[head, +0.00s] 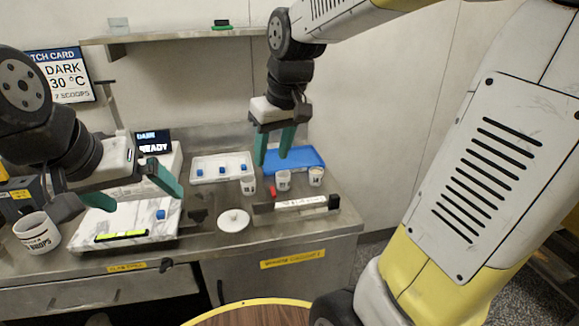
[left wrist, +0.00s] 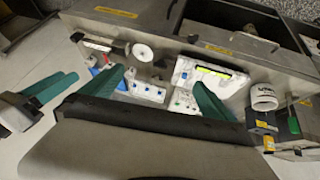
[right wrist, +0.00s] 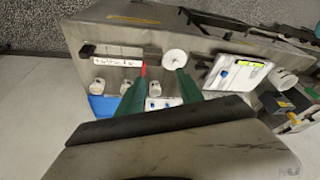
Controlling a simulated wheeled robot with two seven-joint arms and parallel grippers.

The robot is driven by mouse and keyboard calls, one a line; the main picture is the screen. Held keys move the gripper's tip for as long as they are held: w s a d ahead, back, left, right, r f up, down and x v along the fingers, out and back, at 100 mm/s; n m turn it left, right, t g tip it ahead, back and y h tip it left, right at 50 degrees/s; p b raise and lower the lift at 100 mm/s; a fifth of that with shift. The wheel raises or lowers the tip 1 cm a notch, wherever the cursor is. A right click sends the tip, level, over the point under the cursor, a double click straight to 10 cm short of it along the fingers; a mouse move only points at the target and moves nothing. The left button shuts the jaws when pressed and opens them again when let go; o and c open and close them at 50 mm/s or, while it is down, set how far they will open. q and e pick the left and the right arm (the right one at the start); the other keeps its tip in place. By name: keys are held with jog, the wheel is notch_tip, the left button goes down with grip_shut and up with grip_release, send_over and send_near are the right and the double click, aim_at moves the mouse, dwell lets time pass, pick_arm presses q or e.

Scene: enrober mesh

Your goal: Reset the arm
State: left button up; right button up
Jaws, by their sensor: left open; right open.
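My left gripper (head: 130,190) is open and empty at the left of the head view, its green fingers above the marble slab (head: 165,232) on the bench. Its fingers also show in the left wrist view (left wrist: 160,95). My right gripper (head: 274,147) is open and empty, with its green fingers pointing down above the back of the bench, in front of the blue tray (head: 312,162). Its fingers also show in the right wrist view (right wrist: 160,92). Neither gripper has anything between its fingers.
A white tray (head: 207,180) with blue pieces, several small cups (head: 283,180), a white round lid (head: 233,221) and a labelled bar (head: 300,204) stand on the bench (head: 300,232). A large cup (head: 37,234) stands at the left. A shelf (head: 180,36) runs above.

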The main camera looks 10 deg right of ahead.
jog(key=s+d+m+t, duration=0.3)
jog(key=s+d, duration=0.1)
jog(key=s, duration=0.7)
jog(key=shift+r+m+y, duration=0.25)
jog(key=shift+m+y, duration=0.05)
jog(key=shift+m, duration=0.1)
jog(key=shift+s, duration=0.1)
